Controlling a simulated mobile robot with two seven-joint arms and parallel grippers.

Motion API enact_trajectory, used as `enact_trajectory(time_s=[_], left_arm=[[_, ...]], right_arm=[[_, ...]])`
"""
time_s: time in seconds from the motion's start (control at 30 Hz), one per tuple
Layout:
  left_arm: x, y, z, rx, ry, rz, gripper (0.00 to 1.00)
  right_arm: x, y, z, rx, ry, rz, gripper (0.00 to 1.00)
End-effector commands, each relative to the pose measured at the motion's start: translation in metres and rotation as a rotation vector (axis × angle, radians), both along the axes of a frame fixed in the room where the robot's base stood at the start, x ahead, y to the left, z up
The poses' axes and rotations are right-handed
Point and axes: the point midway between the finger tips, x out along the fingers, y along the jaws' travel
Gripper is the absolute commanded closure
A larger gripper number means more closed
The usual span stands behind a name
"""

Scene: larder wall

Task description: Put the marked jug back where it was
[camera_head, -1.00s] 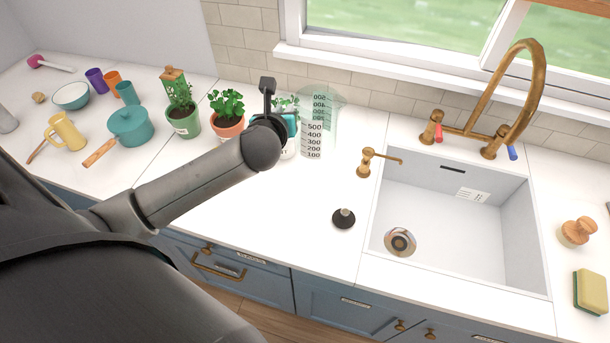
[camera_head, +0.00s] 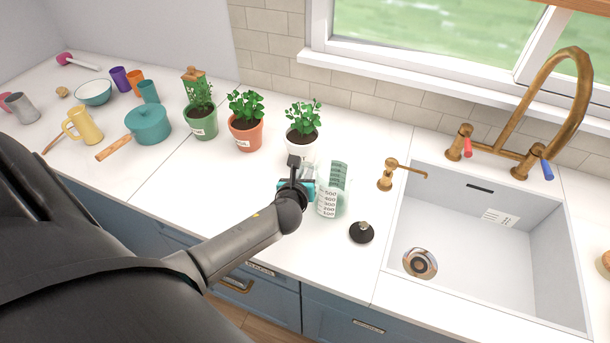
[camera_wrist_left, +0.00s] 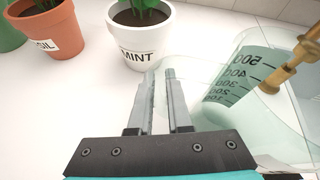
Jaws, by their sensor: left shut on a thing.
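The marked jug (camera_head: 328,205) is clear, tinted green, with black measuring numbers on its side. It is over the white counter, left of the sink and in front of the mint pot. My left gripper (camera_head: 308,185) is at the jug's left side, shut on it, apparently by the handle; my wrist hides most of the grip. In the left wrist view the fingers (camera_wrist_left: 162,95) are close together beside the jug (camera_wrist_left: 235,78). I cannot tell whether its base touches the counter. My right gripper is not in view.
The white mint pot (camera_head: 302,145) stands behind the jug, with a terracotta pot (camera_head: 246,135) and a green pot (camera_head: 203,125) to its left. A brass dispenser (camera_head: 386,180) and black stopper (camera_head: 361,232) are between jug and sink (camera_head: 480,240).

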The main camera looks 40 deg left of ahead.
Motion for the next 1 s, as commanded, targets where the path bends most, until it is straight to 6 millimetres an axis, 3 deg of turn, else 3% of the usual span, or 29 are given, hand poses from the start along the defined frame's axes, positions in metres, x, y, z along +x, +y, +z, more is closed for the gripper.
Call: enact_trajectory(time_s=[0.43, 0.47, 0.7, 1.0], left_arm=[[0.0009, 0.0003, -0.007, 0.0, -0.003, 0.0, 1.0], [0.0003, 0.0002, -0.0069, 0.0, -0.001, -0.001, 0.8], [0.0003, 0.0002, -0.0064, 0.0, -0.001, 0.0, 0.53], [0.0002, 0.0001, -0.0041, 0.0, -0.001, -0.001, 0.53]], right_arm=[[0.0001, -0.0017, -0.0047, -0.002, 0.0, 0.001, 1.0], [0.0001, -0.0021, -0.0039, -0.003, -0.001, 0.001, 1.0], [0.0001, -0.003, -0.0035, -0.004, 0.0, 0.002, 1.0], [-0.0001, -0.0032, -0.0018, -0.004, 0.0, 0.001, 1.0]])
